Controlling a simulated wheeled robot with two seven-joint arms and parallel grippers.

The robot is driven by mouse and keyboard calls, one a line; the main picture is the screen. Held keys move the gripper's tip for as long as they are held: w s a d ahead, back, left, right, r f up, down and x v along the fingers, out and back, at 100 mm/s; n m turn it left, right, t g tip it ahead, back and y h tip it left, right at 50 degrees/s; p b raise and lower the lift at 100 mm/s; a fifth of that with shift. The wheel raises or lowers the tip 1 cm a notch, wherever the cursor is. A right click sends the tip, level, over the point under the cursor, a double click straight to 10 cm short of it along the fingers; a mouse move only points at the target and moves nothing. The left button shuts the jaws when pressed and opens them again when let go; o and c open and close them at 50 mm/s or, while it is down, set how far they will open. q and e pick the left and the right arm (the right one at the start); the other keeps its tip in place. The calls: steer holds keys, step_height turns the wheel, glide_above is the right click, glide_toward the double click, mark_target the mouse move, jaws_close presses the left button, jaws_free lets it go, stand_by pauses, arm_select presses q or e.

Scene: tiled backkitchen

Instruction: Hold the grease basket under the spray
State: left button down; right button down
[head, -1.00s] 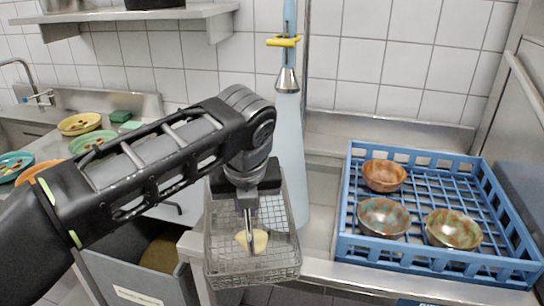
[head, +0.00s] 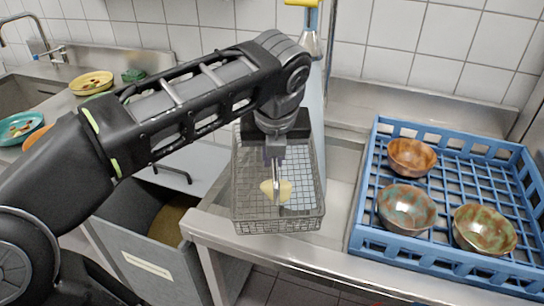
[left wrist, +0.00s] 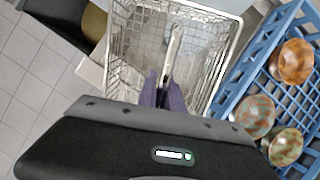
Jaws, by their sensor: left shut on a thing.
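The grease basket (head: 246,214) is a wire mesh basket with a yellowish lump (head: 285,189) showing inside. My left gripper (head: 275,158) points down over it, shut on its upright metal handle. The left wrist view shows my left gripper (left wrist: 168,92) on the handle (left wrist: 172,50), with the basket's mesh (left wrist: 140,45) beyond. The spray nozzle (head: 311,43) hangs at the back, with a pale blue spray cone (head: 316,100) below it. The basket is in front of and left of this cone, partly overlapping it in view; I cannot tell whether they touch. My right gripper is not in view.
A blue rack (head: 365,190) with three bowls stands on the steel counter at right. Plates (head: 91,83) lie by the sink (head: 30,92) at left. A grey bin (head: 150,250) stands below the counter edge at left. A tiled wall closes the back.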

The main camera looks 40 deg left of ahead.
arm_select(q)
steer(key=w+a+p, duration=0.1)
steer(key=w, duration=0.2)
steer(key=w+a+p, duration=0.1)
steer(key=w, duration=0.3)
steer(key=w+a+p, duration=0.1)
steer(key=w+a, duration=0.1)
steer(key=w, duration=0.2)
steer(key=shift+f, duration=0.1)
steer(key=w+a+f, duration=0.3)
steer(key=w+f, duration=0.6)
steer(key=f, duration=0.2)
steer(key=shift+f, duration=0.35)
steer(key=shift+w+d+p, duration=0.25)
steer(key=shift+d, duration=0.45)
steer(key=shift+w+d+p, duration=0.2)
steer(key=shift+w+d, duration=0.05)
steer(key=shift+d, duration=0.45)
